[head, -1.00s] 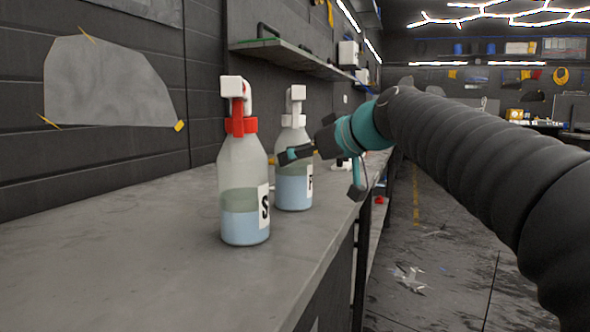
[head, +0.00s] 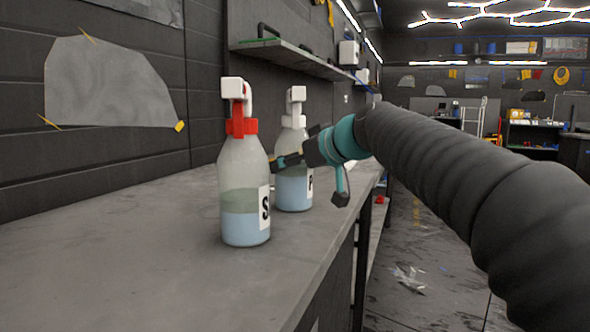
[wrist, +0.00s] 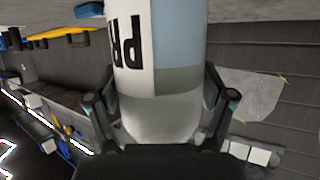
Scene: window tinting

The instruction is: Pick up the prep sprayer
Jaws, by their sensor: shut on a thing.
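The prep sprayer (head: 294,192) is a clear bottle with blue liquid, a white spray head and a white label. It stands upright on the grey bench (head: 150,255), partly hidden behind the other sprayer and my gripper. My gripper (head: 290,163) is shut on its upper body from the right side. In the wrist view the prep sprayer (wrist: 185,55) appears upside down, with "PR" letters on its label. There, the fingers of my gripper (wrist: 160,95) lie on both sides of the bottle.
A second sprayer (head: 239,170) with a red collar and an "S" label stands on the bench just in front and to the left. A shelf (head: 295,56) hangs on the wall behind.

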